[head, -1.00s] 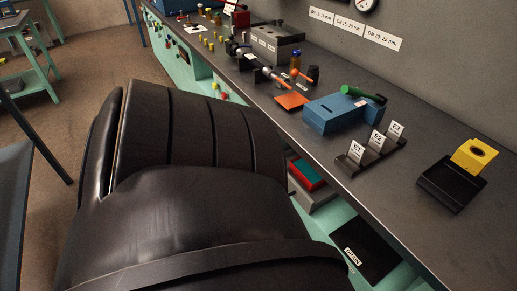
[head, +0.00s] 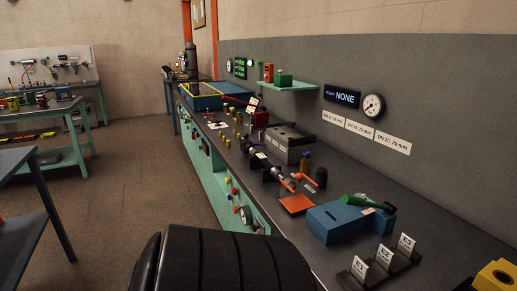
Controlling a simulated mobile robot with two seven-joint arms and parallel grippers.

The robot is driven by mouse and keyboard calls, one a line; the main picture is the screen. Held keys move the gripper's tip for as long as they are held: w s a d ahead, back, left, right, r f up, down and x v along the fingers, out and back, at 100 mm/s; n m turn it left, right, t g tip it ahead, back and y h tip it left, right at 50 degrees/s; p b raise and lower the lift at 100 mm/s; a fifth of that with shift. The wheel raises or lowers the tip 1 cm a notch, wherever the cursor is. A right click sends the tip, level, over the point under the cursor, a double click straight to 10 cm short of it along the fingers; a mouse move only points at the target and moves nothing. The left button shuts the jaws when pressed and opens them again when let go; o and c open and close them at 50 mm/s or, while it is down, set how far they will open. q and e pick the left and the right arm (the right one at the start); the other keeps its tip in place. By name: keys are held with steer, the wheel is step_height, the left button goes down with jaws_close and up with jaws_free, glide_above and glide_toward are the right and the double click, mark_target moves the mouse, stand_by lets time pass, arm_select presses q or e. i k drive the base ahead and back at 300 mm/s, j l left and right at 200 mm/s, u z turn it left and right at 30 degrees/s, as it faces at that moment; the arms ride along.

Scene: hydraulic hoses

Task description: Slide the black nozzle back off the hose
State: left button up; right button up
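Neither of my grippers is in view. Short hose pieces with orange and grey parts (head: 286,182) sit in small dark holders in the middle of the bench, behind an orange square plate (head: 296,204).
The long dark bench (head: 410,215) runs along the wall. On it are a blue block (head: 338,222) with a green-handled tool (head: 358,201), a card stand (head: 378,270), a grey box (head: 287,143) and a yellow block (head: 495,276). My black body part fills the bottom centre. Floor at left is open.

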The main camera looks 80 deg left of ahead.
mark_target(246, 143)
steer(key=i+u, duration=0.1)
steer(key=u, duration=0.4)
steer(key=i+u, duration=0.1)
steer(key=u, duration=0.4)
